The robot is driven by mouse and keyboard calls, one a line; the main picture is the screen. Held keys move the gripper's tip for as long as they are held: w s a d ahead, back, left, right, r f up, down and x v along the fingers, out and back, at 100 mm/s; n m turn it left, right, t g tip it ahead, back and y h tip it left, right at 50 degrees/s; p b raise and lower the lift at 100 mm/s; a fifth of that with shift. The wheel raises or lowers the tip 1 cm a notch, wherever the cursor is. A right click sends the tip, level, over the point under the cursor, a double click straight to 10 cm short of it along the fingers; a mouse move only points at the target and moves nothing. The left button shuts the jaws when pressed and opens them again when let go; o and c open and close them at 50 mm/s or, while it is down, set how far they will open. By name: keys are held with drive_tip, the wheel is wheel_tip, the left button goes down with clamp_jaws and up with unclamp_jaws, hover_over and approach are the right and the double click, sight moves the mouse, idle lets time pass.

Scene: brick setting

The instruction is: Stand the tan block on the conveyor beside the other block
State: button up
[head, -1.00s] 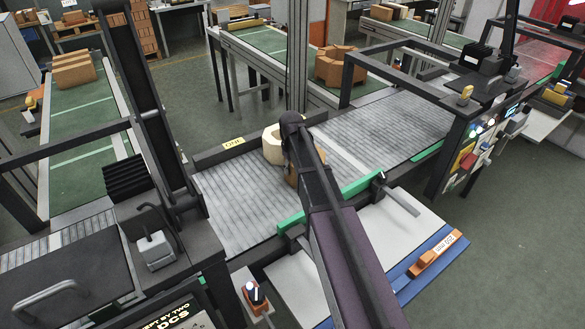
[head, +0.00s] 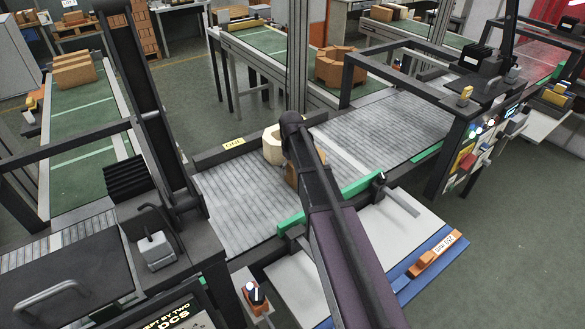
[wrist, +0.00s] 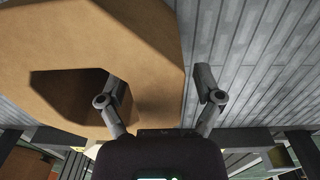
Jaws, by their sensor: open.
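A tan-brown block (head: 291,176) is on the grey roller conveyor (head: 225,205), mostly hidden behind my arm in the head view. A pale cream block (head: 272,146) is just behind it; whether they touch cannot be seen. In the wrist view a large tan block (wrist: 150,50) with a dark angular recess fills the left and middle. My gripper (wrist: 160,88) is open. Its left finger shows across the recess, its right finger over the conveyor slats, and the block's right side lies between them. Contact cannot be told. My fingertips are hidden in the head view.
A green rail (head: 345,200) edges the near side of the conveyor. Dark frames stand over it on both sides. A grey tray with a blue edge (head: 420,270) lies in front. The slats to the left and right of the blocks are clear.

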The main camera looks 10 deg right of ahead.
drive_tip(key=shift+a+r+p, duration=0.15)
drive_tip(key=shift+r+p, duration=5.6)
drive_tip(key=shift+r, duration=0.15)
drive_tip(key=shift+s, duration=0.15)
drive_tip(key=s+m, duration=0.4)
drive_tip(key=s, duration=1.8)
drive_tip(key=shift+d+m, duration=0.2)
drive_tip(key=shift+m, duration=0.1)
